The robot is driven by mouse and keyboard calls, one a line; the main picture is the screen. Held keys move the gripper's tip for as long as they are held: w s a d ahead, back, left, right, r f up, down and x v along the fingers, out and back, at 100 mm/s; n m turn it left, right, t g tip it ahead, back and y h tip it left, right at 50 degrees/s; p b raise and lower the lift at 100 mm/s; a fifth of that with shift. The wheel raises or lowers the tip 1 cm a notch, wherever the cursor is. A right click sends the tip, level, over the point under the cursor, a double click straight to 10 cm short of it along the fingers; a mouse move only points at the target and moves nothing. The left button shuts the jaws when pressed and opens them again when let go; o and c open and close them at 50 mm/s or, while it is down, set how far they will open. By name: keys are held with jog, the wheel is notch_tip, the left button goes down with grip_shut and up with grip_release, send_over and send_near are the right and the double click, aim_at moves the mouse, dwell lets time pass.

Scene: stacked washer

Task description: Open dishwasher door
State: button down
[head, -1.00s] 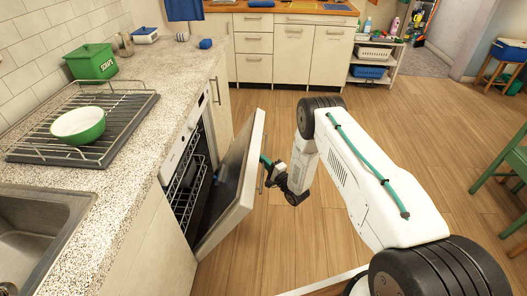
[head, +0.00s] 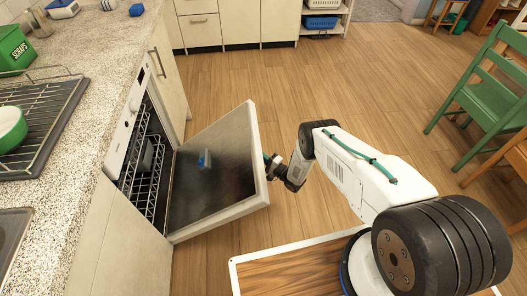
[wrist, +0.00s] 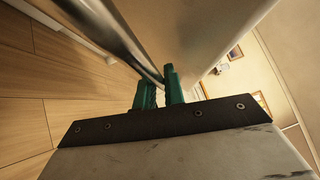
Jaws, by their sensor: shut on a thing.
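The dishwasher door (head: 212,172) is partly open, tilted down and out from the dishwasher (head: 130,150) under the counter. Its dark inner face shows, with a small blue item on it. My gripper (head: 270,164) is at the door's outer side near its top edge. In the wrist view, the green fingers of my gripper (wrist: 158,90) are closed around the metal bar handle (wrist: 118,40) of the door. The handle is hidden behind the door in the head view.
A wire rack (head: 148,165) is inside the dishwasher. The stone counter (head: 75,130) runs along the left with a drying rack (head: 45,115) and a green bowl (head: 10,128). A green chair (head: 492,85) stands at right. The wooden floor ahead is clear.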

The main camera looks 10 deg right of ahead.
jog(key=shift+s+a+f, duration=0.1)
jog(key=shift+a+f, duration=0.1)
jog(key=shift+a, duration=0.05)
jog(key=c, duration=1.5)
grip_release()
jog(key=shift+a, duration=0.1)
jog(key=shift+d, duration=0.3)
jog(key=shift+d, duration=0.15)
jog(key=v, duration=0.7)
jog(key=shift+s, duration=0.2)
jog(key=shift+d, duration=0.1)
jog(key=shift+c, duration=0.2)
